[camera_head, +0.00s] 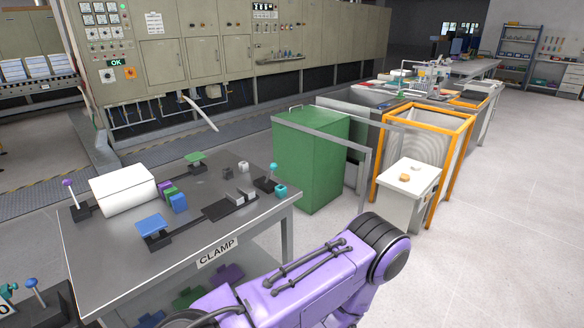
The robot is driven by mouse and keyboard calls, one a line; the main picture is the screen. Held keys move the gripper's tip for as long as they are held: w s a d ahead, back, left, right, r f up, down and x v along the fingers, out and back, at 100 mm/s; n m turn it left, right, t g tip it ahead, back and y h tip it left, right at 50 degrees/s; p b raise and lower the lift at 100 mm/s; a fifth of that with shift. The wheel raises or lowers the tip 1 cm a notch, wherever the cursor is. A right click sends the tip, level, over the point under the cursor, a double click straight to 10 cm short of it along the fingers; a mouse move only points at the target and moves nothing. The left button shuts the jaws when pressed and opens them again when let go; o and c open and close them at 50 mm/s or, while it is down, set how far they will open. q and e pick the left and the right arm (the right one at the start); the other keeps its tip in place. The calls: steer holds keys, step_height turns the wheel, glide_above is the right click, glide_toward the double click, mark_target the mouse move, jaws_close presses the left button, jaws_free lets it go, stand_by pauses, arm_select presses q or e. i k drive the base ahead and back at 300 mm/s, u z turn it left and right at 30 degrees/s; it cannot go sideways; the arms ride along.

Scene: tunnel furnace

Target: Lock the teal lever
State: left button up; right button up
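The teal lever (272,168) stands at the right end of the grey table labelled CLAMP (108,252). It has a round teal knob on a short, nearly upright stem above a dark base. A small teal block (281,190) is beside it, toward the table's right edge. Whether the lever is locked cannot be told from this view. Neither of my grippers is in view. A purple arm of mine crosses the bottom middle, in front of the table.
A purple lever (69,183), white roll-like block (122,189), blue platform (150,225) and green platform (195,158) share the table. Behind its right end stands a green cabinet (308,160). A white box (408,195) and orange frame (464,150) stand right. Floor at far right is clear.

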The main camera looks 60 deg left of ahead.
mark_target(273, 167)
steer(key=u, duration=1.75)
steer(key=k, duration=0.7)
steer(key=z, duration=0.55)
steer(key=i, duration=1.35)
